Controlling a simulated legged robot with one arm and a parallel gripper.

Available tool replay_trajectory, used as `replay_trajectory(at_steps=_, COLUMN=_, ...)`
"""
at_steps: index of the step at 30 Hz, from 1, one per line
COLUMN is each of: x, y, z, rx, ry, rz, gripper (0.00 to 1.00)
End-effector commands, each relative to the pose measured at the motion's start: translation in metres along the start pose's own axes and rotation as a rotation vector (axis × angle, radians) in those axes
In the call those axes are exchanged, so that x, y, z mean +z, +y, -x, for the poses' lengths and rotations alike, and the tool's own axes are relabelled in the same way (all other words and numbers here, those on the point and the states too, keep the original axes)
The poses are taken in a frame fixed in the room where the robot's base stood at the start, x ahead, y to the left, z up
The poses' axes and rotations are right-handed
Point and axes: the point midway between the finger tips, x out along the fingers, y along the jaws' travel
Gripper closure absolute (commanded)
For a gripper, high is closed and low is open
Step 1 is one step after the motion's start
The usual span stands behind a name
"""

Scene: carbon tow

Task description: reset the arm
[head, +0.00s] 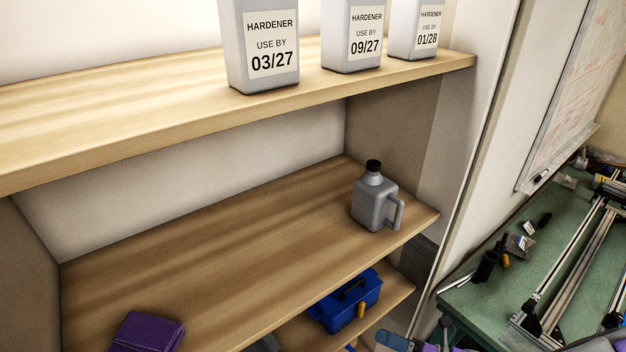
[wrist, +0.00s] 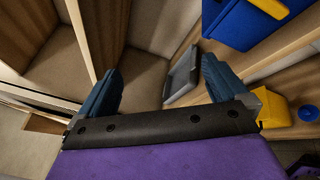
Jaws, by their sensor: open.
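My gripper (wrist: 157,85) shows in the wrist view, with its two dark blue fingers spread wide apart. Nothing is held between them. A black bar and a purple surface fill the bottom of that view below the fingers. The gripper points into a wooden shelf bay, with a grey tray-like object (wrist: 182,75) beyond the right finger. I cannot make out the gripper clearly in the head view; part of a purple and blue shape shows at its bottom edge.
Hardener bottles (head: 262,50) stand on the upper shelf (head: 120,110). A grey jug (head: 374,205) and a folded purple item (head: 147,333) are on the shelf below. A blue toolbox (head: 346,300) sits lower. A green workbench (head: 480,300) with rails is at right. The middle shelf's centre is clear.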

Motion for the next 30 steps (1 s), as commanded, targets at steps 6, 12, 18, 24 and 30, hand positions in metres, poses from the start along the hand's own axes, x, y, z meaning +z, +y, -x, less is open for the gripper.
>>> replay_trajectory(at_steps=6, x=-0.003, y=0.064, z=-0.035, rx=0.11, ry=0.256, rz=0.326, gripper=0.0)
replay_trajectory(at_steps=12, x=-0.02, y=0.115, z=-0.053, rx=0.23, ry=0.48, rz=0.609, gripper=0.0)
replay_trajectory(at_steps=18, x=-0.042, y=0.159, z=-0.058, rx=0.362, ry=0.697, rz=0.881, gripper=0.0)
replay_trajectory(at_steps=24, x=-0.064, y=0.194, z=-0.05, rx=0.506, ry=0.907, rz=1.14, gripper=0.0)
replay_trajectory(at_steps=30, x=-0.082, y=0.223, z=-0.034, rx=0.661, ry=1.113, rz=1.377, gripper=0.0)
